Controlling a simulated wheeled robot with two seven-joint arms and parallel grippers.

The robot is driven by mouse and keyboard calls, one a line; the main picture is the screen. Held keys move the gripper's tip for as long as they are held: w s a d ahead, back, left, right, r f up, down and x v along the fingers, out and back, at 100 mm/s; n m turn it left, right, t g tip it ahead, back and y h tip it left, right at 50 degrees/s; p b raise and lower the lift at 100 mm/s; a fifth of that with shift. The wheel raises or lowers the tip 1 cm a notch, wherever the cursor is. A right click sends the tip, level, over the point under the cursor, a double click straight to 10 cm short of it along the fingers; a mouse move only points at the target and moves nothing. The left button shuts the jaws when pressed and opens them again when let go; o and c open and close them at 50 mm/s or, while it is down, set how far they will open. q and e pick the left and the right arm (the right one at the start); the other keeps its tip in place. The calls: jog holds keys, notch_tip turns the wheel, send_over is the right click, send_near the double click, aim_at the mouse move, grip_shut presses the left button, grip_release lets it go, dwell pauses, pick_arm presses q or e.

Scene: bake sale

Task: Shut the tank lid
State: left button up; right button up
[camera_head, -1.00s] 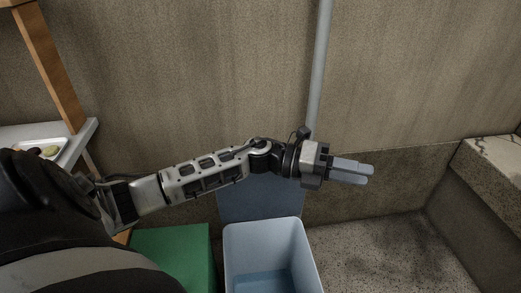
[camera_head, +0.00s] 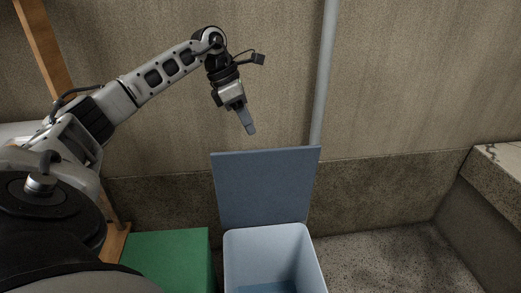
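The tank (camera_head: 230,262) is a pale blue, open-topped box at the bottom centre, with a darker blue bottom or content inside. Its lid (camera_head: 264,188) is a flat slate-blue panel that stands upright at the tank's back edge, so the tank is open. My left gripper (camera_head: 250,130) points down and to the right, just above the lid's top edge and apart from it in the picture. Its fingers appear close together, but I see them side-on and cannot tell the gap. My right gripper is not in view.
A green box (camera_head: 172,258) stands left of the tank. A grey pipe (camera_head: 323,85) runs up the wall behind the lid. A stone-topped ledge (camera_head: 500,165) is at the right. The speckled floor (camera_head: 385,262) right of the tank is clear. A wooden post (camera_head: 45,50) is at left.

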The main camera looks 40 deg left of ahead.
pick_arm(q)
jog(key=x, duration=0.8)
jog(key=shift+f+b, duration=0.15)
jog(key=shift+b, duration=0.25)
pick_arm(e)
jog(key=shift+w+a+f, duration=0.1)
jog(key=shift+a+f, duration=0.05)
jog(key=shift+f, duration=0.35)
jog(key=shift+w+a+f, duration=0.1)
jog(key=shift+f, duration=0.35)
pick_arm(q)
jog(key=shift+d, duration=0.1)
grip_shut()
